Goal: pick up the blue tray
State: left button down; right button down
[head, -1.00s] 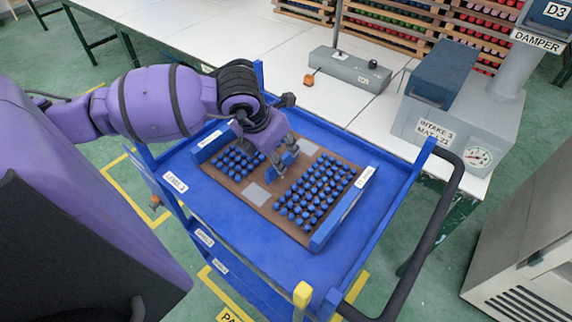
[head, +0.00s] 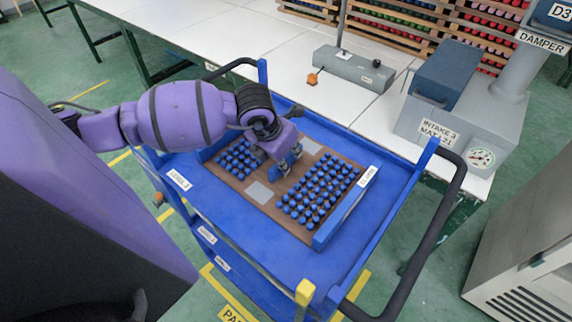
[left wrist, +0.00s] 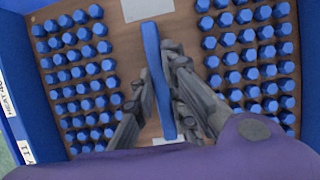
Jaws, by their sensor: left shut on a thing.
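The blue tray (head: 262,213) has a brown board, blue end walls and several rows of blue pegs. It lies on the top shelf of a blue cart, and I see no clear gap under it. A blue bar handle (left wrist: 152,62) stands along its middle, between the two peg groups. My left gripper (head: 285,170) is over the tray's middle. In the left wrist view its fingers (left wrist: 156,78) are on both sides of the handle, shut on it. The gripper hides part of the handle and some pegs in the head view. My right gripper is not in view.
The blue cart (head: 270,255) has raised rims and a dark push handle (head: 445,225) at right. Behind it is a white table (head: 200,30) with a grey lever box (head: 352,70) and a grey intake machine (head: 455,125). A grey cabinet (head: 525,250) stands at right.

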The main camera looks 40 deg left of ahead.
aim_at(290, 153)
pick_arm(q)
jog(key=shift+r, duration=0.1)
dwell(0.4)
jog(key=shift+w+r, duration=0.1)
jog(key=shift+r, duration=0.4)
notch_tip(290, 153, up, 2)
jog(key=shift+r, duration=0.1)
jog(key=s+a+r+p, duration=0.3)
jog(key=s+r, duration=0.6)
jog(key=s, duration=0.4)
jog(key=shift+s+a+r, duration=0.15)
jog(key=shift+s+r, duration=0.2)
jog(key=shift+r, duration=0.05)
